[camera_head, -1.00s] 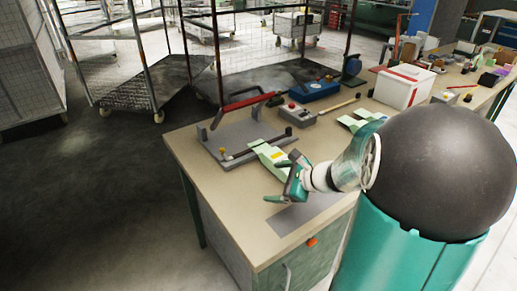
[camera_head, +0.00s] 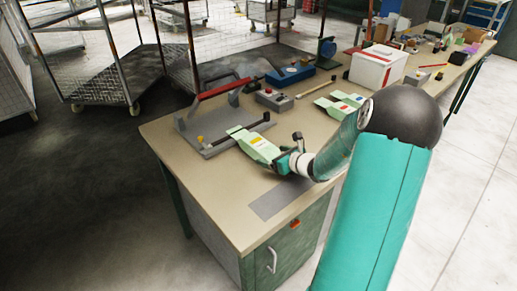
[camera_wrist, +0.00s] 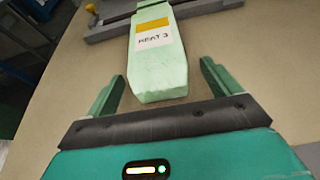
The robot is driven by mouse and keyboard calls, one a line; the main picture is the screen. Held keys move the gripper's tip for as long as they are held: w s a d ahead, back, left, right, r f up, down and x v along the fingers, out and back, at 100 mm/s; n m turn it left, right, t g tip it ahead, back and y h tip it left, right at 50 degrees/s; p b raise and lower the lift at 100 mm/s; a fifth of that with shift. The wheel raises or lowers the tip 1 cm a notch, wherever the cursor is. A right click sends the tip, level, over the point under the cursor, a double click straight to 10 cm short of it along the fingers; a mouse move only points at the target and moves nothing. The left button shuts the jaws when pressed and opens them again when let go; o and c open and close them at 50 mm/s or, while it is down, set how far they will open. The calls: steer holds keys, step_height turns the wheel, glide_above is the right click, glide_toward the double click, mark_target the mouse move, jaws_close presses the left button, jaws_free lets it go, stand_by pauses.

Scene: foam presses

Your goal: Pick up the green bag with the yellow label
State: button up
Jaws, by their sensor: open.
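The green bag with the yellow label (camera_head: 258,147) lies on the workbench with its far end over the grey base of a sealing device. In the wrist view the bag (camera_wrist: 158,65) carries a white label with a yellow block and lettering that looks like "KBAT 3". My gripper (camera_head: 288,155) is at the bag's near end. In the wrist view my gripper (camera_wrist: 165,85) is open, with one finger on each side of the bag's near end. The fingers appear apart from the bag.
The sealing device (camera_head: 195,142) has a raised red-handled arm. Other green bags (camera_head: 340,103) lie to the right, one with a red label. A grey control box (camera_head: 273,100), blue box (camera_head: 290,74) and white box (camera_head: 377,70) stand behind. A grey mat (camera_head: 278,198) lies near the front edge.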

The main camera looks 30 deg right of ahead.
mark_target(252, 143)
steer(key=x, duration=0.5)
steer(key=shift+a, duration=0.1)
steer(key=c, duration=1.1)
